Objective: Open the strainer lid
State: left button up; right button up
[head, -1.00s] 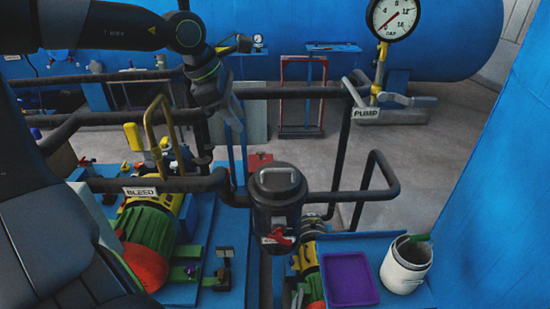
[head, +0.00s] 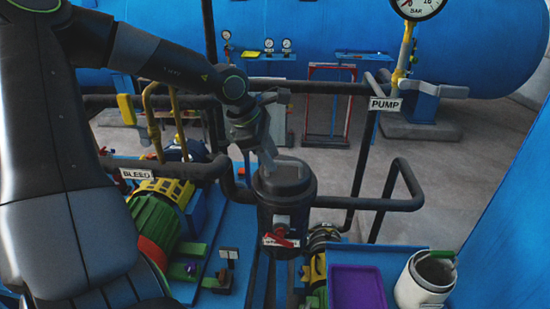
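The strainer (head: 286,210) is a dark upright cylinder in the middle of the head view, with a red-handled valve (head: 281,231) and a label on its front. Its round lid (head: 285,178) sits flat on top and looks closed. My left gripper (head: 267,157) reaches in from the upper left, its grey finger tip at the back left edge of the lid. I cannot tell whether it touches the lid or how far its fingers are apart. The lid's handle is not clear to see now. My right gripper is not in view.
Dark pipes run left and right of the strainer, with BLEED (head: 137,174) and PUMP (head: 385,104) signs. A purple tray (head: 357,290) and a white bucket (head: 424,281) stand at the lower right. A green and red pump (head: 153,228) is at the left.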

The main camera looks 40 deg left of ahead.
pick_arm(q)
jog(key=shift+s, duration=0.1)
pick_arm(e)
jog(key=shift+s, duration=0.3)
pick_arm(q)
jog(key=shift+c, duration=1.1)
jog(key=c, duration=0.5)
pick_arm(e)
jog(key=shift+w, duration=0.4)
pick_arm(q)
jog(key=shift+a, duration=0.15)
